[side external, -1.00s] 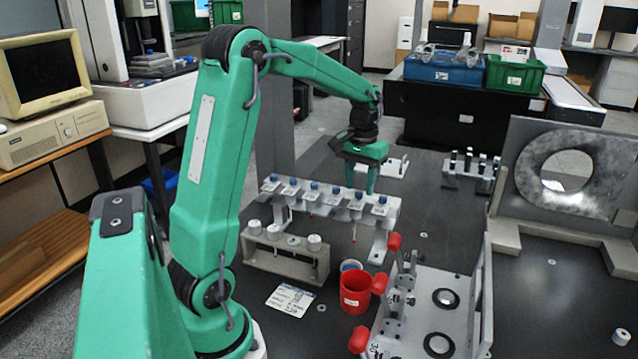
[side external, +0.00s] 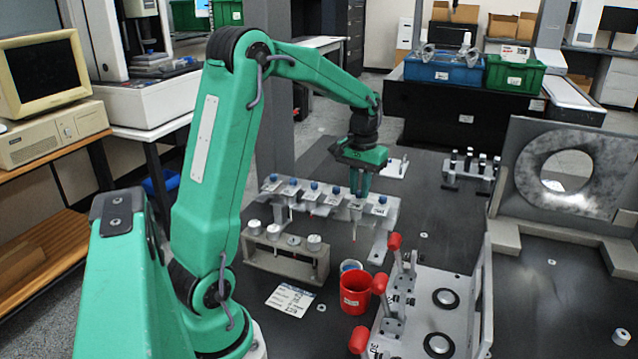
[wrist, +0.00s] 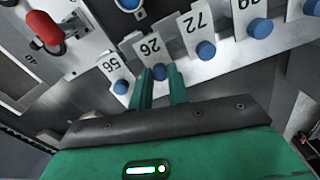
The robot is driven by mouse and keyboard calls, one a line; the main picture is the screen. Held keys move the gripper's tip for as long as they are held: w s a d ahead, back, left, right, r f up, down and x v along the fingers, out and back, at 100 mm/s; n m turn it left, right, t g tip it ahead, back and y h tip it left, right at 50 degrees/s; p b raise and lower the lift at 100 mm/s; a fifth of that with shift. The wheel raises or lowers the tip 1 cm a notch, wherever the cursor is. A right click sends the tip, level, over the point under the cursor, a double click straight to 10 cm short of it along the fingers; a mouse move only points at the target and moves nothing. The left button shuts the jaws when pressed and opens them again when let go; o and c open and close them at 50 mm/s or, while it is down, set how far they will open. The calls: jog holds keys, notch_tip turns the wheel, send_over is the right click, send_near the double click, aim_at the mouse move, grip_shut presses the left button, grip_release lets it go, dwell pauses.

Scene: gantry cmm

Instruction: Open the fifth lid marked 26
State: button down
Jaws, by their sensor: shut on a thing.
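A pale rack (side external: 392,222) carries a row of white numbered lids with blue knobs. In the wrist view, the lid marked 26 (wrist: 150,46) lies between the lids marked 56 (wrist: 110,67) and 72 (wrist: 197,22). It is second from the right end in the side view. My gripper (side external: 360,190) is over this lid and points down. In the wrist view, its two green fingers (wrist: 161,76) are shut on the blue knob (wrist: 159,72) of lid 26. The fingers partly hide the knob. Whether the lid is raised at all cannot be told.
A grey block with white-capped vials (side external: 285,262) and a red cup (side external: 355,292) stand in front of the rack. A fixture with red-handled clamps (side external: 380,284) is at the front right. A small stand with several posts (side external: 470,170) is behind right.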

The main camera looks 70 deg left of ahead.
jog(key=shift+w+a, duration=1.45)
jog(key=shift+w, duration=0.05)
jog(key=c, duration=1.3)
grip_release()
jog(key=shift+r, duration=0.1)
jog(key=shift+r, duration=3.85)
